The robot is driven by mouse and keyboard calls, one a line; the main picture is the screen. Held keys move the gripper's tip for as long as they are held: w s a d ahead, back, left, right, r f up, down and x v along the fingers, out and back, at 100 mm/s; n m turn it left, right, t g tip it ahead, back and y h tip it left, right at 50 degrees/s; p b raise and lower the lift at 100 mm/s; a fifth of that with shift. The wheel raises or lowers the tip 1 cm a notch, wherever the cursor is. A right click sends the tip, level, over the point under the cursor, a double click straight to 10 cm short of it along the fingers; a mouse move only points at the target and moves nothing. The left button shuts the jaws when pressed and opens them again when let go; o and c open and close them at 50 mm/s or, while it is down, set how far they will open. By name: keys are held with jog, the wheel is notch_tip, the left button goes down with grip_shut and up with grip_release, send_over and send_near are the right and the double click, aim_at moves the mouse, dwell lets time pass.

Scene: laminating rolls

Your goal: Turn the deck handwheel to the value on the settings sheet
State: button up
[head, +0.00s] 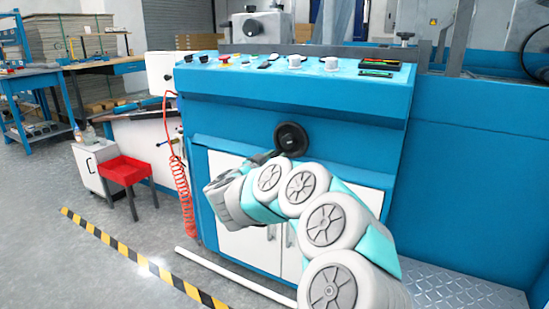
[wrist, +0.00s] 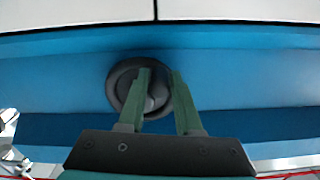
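The deck handwheel (head: 291,139) is a round black wheel on the blue front of the machine, above the white cabinet doors. It also shows in the wrist view (wrist: 118,88), dark grey, partly hidden behind my fingers. My gripper (wrist: 161,72) has its two green fingers apart, over the right part of the wheel. A grey part of the wheel shows in the gap between them; I cannot tell whether the fingers touch it. In the head view my arm hides most of the gripper, just below left of the wheel. No wheel value or settings sheet is readable.
The machine's top panel (head: 345,68) carries knobs, buttons and a small display. A red coiled hose (head: 181,190) hangs at its left side. Black-and-yellow tape (head: 130,258) marks the open grey floor.

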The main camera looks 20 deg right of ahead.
aim_at(276, 130)
grip_shut()
jog(key=shift+a+r, duration=0.1)
dwell(0.3)
jog(key=m, duration=0.2)
jog(key=w+r+m, duration=0.1)
jog(key=shift+a+m, duration=0.35)
jog(key=shift+m, duration=0.05)
jog(key=m, duration=0.1)
jog(key=r+m, duration=0.1)
jog(key=m, duration=0.1)
jog(key=m+b, duration=0.1)
jog(key=shift+w+a+r, duration=0.3)
jog(key=shift+w+r, duration=0.05)
notch_tip(276, 130, up, 2)
jog(key=m+b, duration=0.1)
jog(key=m, duration=0.4)
jog(key=shift+b, duration=0.4)
jog(key=shift+s+d+r+m+b, duration=0.15)
jog(key=shift+r+m+b, duration=0.4)
jog(key=shift+m, duration=0.65)
jog(key=shift+s+d+r+m+b, duration=0.1)
jog(key=shift+r+m+b, duration=0.45)
jog(key=shift+m, duration=0.65)
